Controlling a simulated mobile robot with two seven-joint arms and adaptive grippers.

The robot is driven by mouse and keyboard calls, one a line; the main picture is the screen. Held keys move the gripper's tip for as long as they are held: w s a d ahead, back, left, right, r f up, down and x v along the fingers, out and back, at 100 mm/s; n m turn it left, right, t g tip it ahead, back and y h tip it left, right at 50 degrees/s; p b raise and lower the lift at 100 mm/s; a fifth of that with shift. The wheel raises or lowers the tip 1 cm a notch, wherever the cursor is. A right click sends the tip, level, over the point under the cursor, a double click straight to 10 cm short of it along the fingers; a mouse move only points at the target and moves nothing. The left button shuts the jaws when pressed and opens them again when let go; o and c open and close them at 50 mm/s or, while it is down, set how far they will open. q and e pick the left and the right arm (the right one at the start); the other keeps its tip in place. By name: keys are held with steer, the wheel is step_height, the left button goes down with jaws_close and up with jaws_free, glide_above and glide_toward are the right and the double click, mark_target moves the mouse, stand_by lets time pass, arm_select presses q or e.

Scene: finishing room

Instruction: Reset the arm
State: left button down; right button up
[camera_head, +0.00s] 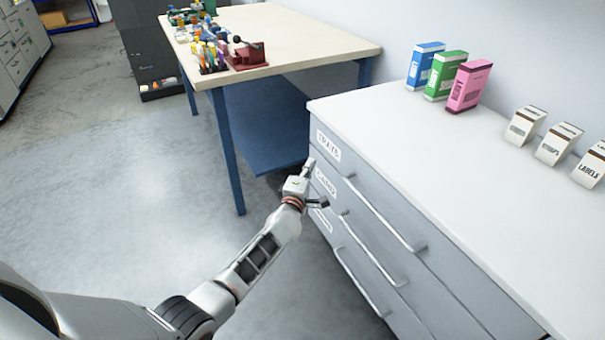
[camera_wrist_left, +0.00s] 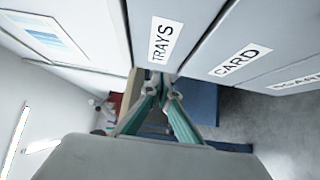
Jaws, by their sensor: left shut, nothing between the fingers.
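My left arm reaches in from the lower left of the head view, and its gripper (camera_head: 308,168) is beside the left end of the grey drawer cabinet's front, near the drawer labels. The gripper is shut and holds nothing. In the left wrist view the two fingers (camera_wrist_left: 163,92) show at the centre, with the TRAYS label (camera_wrist_left: 164,41) and the CARD label (camera_wrist_left: 238,60) above and to the right. I cannot tell whether the gripper touches the cabinet. My right gripper is in neither view.
The drawer cabinet (camera_head: 460,175) has long bar handles, and its drawers look shut. Blue (camera_head: 425,66), green (camera_head: 445,75) and pink (camera_head: 469,86) boxes stand on top, with labelled holders (camera_head: 558,144) to the right. A workbench (camera_head: 300,40) carries tools. Open floor (camera_head: 130,190) lies left.

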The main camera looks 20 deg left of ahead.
arm_select(q)
steer(key=s+d+f+m+g+h+p, duration=0.1)
steer(key=s+m, duration=0.6)
steer(key=s, duration=0.9)
steer(key=s+d+f+m+g+h+p, duration=0.1)
steer(key=s+d+f+m+g+p, duration=0.2)
steer(key=s+m, duration=0.5)
steer(key=s+d+f+m+g+h+p, duration=0.2)
steer(key=s+m, duration=0.6)
steer(key=s, duration=1.7)
steer(key=f+g+p, duration=0.1)
steer(key=f+p, duration=0.1)
steer(key=shift+p, duration=0.35)
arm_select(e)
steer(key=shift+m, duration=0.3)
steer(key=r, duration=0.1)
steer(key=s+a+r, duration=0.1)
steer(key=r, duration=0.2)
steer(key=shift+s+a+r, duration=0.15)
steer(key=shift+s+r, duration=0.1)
arm_select(q)
steer(key=shift+d, duration=0.1)
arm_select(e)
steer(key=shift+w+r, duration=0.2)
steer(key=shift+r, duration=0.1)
